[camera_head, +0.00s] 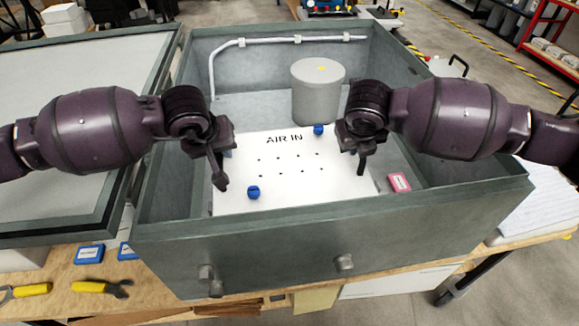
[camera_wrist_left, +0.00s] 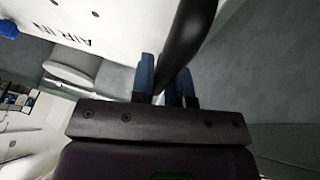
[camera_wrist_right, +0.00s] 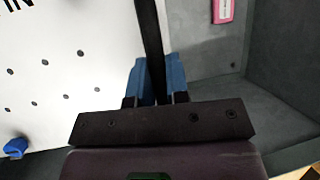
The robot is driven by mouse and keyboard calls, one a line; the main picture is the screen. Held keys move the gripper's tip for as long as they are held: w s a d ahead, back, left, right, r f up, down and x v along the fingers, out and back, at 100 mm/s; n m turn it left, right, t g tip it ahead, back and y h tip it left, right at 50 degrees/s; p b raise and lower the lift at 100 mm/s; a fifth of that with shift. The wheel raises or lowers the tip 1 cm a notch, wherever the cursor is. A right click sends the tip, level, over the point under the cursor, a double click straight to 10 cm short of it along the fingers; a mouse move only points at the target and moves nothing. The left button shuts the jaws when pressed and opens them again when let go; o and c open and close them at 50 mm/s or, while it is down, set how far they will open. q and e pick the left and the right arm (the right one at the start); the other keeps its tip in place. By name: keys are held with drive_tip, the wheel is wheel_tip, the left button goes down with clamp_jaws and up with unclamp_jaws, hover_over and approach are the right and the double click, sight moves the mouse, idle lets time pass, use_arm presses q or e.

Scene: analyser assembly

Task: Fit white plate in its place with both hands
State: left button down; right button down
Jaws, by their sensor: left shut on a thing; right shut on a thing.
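The white plate (camera_head: 290,185), marked "AIR IN" with several small holes, lies inside the grey-green box (camera_head: 330,235). Blue knobs (camera_head: 253,192) sit at its front left and back right (camera_head: 318,130). My left gripper (camera_head: 217,160) is at the plate's left side, shut on a black bar-like handle (camera_wrist_left: 184,35). My right gripper (camera_head: 360,150) is at the plate's right side, shut on a similar black bar (camera_wrist_right: 150,35). Where the bars join the plate is hidden by the grippers. Whether the plate rests fully on the box floor cannot be told.
A grey cylinder (camera_head: 318,92) stands in the box behind the plate, with a white pipe (camera_head: 265,42) along the back wall. A pink block (camera_head: 399,182) is right of the plate. The box walls rise around. Yellow-handled tools (camera_head: 100,288) lie on the bench at front left.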

use_arm(q)
drive_tip(key=shift+a+f, duration=0.1)
drive_tip(key=shift+f, duration=0.45)
use_arm(e)
drive_tip(key=shift+f, duration=0.55)
use_arm(q)
drive_tip(key=c, duration=1.5)
unclamp_jaws()
drive_tip(key=shift+f, duration=0.15)
use_arm(e)
drive_tip(key=c, duration=1.5)
unclamp_jaws()
drive_tip(key=shift+f, duration=0.1)
use_arm(q)
drive_tip(key=o, duration=0.4)
use_arm(e)
drive_tip(key=o, duration=0.4)
drive_tip(key=shift+s+a+r, duration=0.1)
drive_tip(key=shift+s+r, duration=0.1)
drive_tip(key=shift+r, duration=0.3)
use_arm(q)
drive_tip(key=v, duration=1.2)
use_arm(e)
drive_tip(key=v, duration=1.1)
use_arm(q)
drive_tip(key=shift+s, duration=0.15)
use_arm(e)
drive_tip(key=shift+s, duration=0.15)
